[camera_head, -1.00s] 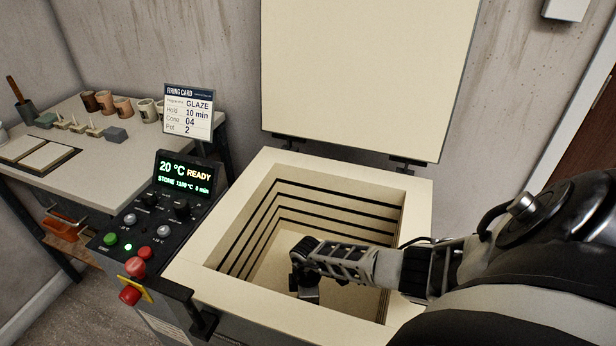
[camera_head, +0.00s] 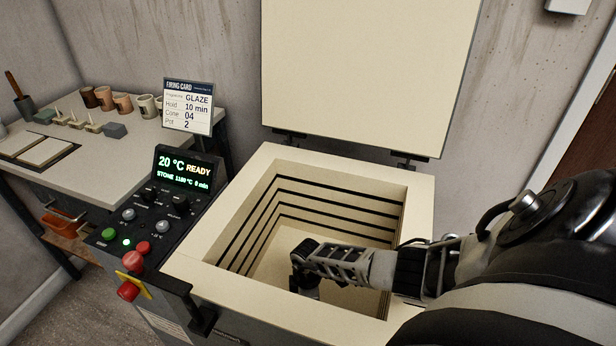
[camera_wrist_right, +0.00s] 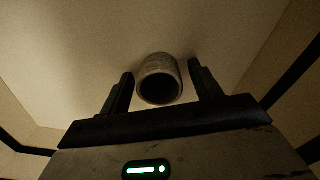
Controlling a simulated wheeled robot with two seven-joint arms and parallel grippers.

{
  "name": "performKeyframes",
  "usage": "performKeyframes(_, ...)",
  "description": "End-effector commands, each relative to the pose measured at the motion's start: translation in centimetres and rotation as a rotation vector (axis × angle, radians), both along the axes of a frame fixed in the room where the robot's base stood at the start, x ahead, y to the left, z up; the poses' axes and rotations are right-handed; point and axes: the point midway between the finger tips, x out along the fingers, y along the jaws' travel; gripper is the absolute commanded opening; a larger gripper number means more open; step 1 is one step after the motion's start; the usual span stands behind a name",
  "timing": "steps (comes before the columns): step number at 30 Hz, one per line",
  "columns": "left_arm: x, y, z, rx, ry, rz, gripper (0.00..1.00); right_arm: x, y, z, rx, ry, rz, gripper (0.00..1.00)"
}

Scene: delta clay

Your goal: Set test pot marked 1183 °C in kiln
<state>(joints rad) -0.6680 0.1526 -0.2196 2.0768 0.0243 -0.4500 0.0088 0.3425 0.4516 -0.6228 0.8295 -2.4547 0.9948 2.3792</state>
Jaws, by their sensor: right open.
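The kiln (camera_head: 195,262) stands open with its lid (camera_head: 368,70) raised against the wall. My right arm reaches into the chamber from the right, with its gripper (camera_head: 306,288) low inside. In the right wrist view a small round pot (camera_wrist_right: 159,80) shows its dark open mouth toward me, against the pale kiln floor (camera_wrist_right: 70,50). The right gripper (camera_wrist_right: 161,68) is open, one finger on each side of the pot, with a visible gap on both sides. No temperature mark on the pot can be read. The pot is hidden in the head view. My left gripper is out of view.
The control panel (camera_head: 150,222) reads 20 °C READY. A firing card (camera_head: 187,106) stands behind it. The worktable (camera_head: 70,165) at left holds several cups (camera_head: 122,103) and small cones. The stepped kiln walls (camera_head: 330,215) enclose the arm closely.

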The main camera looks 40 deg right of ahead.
Motion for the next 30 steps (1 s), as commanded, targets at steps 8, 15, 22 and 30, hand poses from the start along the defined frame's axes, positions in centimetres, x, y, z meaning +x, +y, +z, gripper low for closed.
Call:
performKeyframes(8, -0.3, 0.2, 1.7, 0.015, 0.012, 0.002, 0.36, 0.1, -0.2, 5.3, -0.002, -0.004, 0.002, 0.63)
performKeyframes(15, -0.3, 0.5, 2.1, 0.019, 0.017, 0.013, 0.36, 0.1, -0.1, 9.9, -0.001, -0.002, 0.002, 0.63)
performKeyframes(22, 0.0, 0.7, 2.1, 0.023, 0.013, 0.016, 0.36, 0.1, -0.1, 12.0, -0.001, -0.001, 0.0, 0.63)
performKeyframes(30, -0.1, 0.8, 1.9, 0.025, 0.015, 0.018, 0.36, 0.0, -0.1, 12.1, -0.001, 0.0, -0.001, 0.63)
